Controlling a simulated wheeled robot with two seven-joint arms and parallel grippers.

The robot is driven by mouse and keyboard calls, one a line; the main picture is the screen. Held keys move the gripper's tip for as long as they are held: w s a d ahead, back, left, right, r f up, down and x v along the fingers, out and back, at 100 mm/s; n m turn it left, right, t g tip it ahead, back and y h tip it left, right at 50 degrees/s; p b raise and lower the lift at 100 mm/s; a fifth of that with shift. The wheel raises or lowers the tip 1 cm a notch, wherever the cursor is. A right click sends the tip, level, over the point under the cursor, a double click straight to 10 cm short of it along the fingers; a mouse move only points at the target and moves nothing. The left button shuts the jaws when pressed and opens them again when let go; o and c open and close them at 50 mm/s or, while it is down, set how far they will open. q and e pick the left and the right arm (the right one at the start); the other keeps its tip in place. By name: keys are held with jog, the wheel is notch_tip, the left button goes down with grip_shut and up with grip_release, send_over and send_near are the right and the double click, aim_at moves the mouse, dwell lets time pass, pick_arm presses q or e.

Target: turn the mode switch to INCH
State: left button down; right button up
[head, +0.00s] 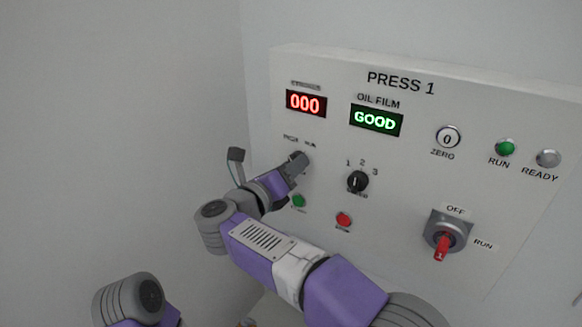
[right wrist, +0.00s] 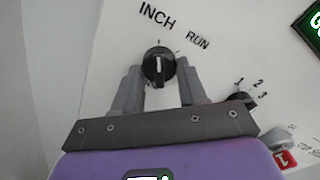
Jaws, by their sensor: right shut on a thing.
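The mode switch (right wrist: 158,67) is a black round knob with a white pointer line, on the white panel. In the right wrist view its line stands straight up, toward the INCH label (right wrist: 157,16); the RUN label (right wrist: 198,40) is up and to the right. My right gripper (right wrist: 160,78) has one finger on each side of the knob and is shut on it. In the head view my right gripper (head: 297,160) is at the panel's left side and largely hides the switch. My left gripper is not in view.
The PRESS 1 panel (head: 450,110) also bears a black 1-2-3 selector (head: 357,181), a green button (head: 299,201), a red button (head: 344,219), and a red-handled OFF/RUN switch (head: 443,244). Displays read 000 and GOOD. The green RUN lamp (head: 505,147) is beside the grey READY lamp (head: 548,158).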

dwell(0.3)
jog(key=o, duration=1.1)
jog(key=shift+c, duration=0.2)
jog(key=shift+a, duration=0.1)
jog(key=b+v, duration=0.1)
jog(key=v, duration=0.6)
jog(key=shift+s, duration=0.3)
